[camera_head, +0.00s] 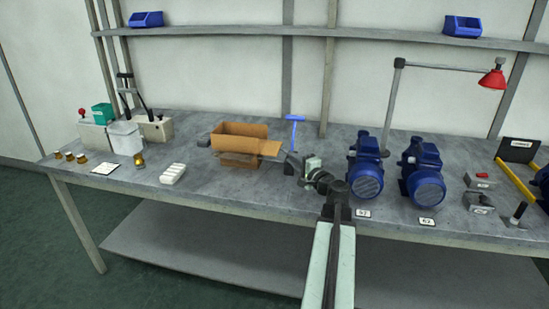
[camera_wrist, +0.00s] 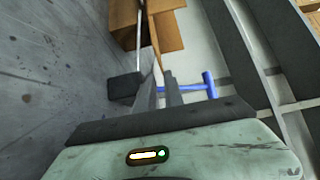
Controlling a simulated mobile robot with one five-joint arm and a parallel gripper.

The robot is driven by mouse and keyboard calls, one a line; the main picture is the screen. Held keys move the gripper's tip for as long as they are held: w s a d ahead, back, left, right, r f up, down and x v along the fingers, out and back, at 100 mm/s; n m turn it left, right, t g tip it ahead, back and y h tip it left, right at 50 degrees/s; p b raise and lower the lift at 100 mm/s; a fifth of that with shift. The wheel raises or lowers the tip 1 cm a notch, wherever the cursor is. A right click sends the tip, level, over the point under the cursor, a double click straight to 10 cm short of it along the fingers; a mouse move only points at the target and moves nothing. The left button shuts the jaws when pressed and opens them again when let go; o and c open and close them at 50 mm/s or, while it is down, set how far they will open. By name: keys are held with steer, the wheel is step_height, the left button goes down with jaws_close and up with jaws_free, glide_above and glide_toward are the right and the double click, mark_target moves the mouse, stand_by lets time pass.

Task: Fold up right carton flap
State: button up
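The brown cardboard carton (camera_head: 232,132) stands open on the bench. Its right flap (camera_head: 269,148) sticks out to the right, roughly level, and its front flap (camera_head: 239,160) hangs outward at the front. Part of the carton (camera_wrist: 165,28) shows at the top of the wrist view, with the rest cut off. My gripper (camera_head: 288,160) is just right of the right flap, low over the bench, and looks apart from it. In the wrist view its two dark fingers (camera_wrist: 162,82) are close together, with nothing seen held between them.
A blue T-shaped stand (camera_head: 295,128) is behind my gripper. Two blue pumps (camera_head: 366,175) (camera_head: 423,178) stand to the right. A white block (camera_head: 173,173) lies left of the carton. The bench in front of the carton is clear.

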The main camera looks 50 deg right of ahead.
mark_target(272, 148)
steer(key=x, duration=0.8)
steer(key=shift+w+a, duration=0.1)
steer(key=shift+a, duration=0.15)
jaws_close()
stand_by(0.9)
steer(key=shift+a+r, duration=0.1)
steer(key=shift+r, duration=0.05)
